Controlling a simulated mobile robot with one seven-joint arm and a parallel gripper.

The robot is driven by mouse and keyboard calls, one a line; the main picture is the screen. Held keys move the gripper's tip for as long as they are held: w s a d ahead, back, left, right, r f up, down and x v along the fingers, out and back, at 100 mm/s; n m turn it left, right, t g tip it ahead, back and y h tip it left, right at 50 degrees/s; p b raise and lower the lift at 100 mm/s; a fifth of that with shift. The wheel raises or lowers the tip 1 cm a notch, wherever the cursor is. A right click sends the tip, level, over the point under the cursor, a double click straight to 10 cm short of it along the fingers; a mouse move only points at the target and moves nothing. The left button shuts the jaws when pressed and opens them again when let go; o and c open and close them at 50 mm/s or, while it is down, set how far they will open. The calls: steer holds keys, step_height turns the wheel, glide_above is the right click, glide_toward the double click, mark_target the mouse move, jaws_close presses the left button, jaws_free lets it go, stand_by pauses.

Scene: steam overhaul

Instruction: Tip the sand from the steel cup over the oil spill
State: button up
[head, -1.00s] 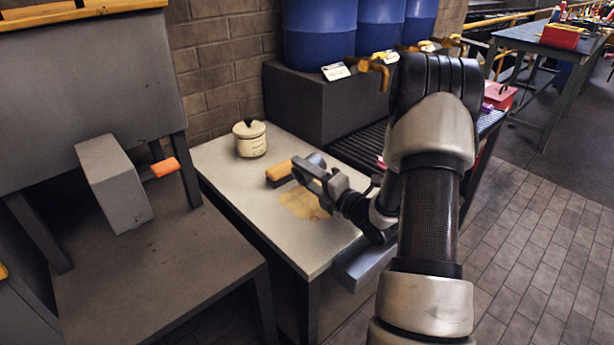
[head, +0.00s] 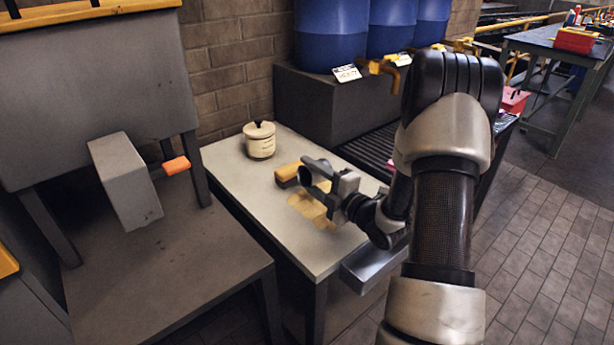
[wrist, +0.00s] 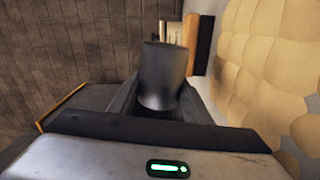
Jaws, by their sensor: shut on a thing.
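My gripper (head: 322,178) is shut on the steel cup (wrist: 163,75), a dark grey cylinder between the fingers in the wrist view. The wrist view is rolled, with the bench surface on the right, and the cup lies tipped well onto its side. In the head view the cup (head: 316,164) is partly hidden by the fingers. A tan, grainy-looking patch (head: 312,208) lies on the bench below and beside my gripper, and fills the right of the wrist view (wrist: 265,65). No dark oil shows around it. The inside of the cup is hidden.
A cream lidded canister (head: 260,143) stands at the bench's back left. Blue drums (head: 332,35) stand on a dark plinth behind. The bench's front left is clear.

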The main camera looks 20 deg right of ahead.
steer(key=m, duration=0.3)
steer(key=shift+w+d+r+p, duration=0.15)
steer(key=shift+d+r+p, duration=0.1)
steer(key=shift+d+p, duration=0.15)
steer(key=m, duration=0.1)
steer(key=r+m+p, duration=0.1)
steer(key=m+p, duration=0.1)
steer(key=m, duration=0.1)
steer(key=shift+r, duration=0.25)
step_height(320, 180, up, 2)
steer(key=m+p, duration=0.3)
steer(key=m, duration=0.2)
steer(key=shift+r+m+p, duration=0.3)
steer(key=shift+m+p, duration=0.5)
steer(key=shift+m, duration=0.3)
steer(key=shift+r+m+p, duration=0.3)
steer(key=shift+m+p, duration=0.45)
steer(key=shift+m, duration=0.35)
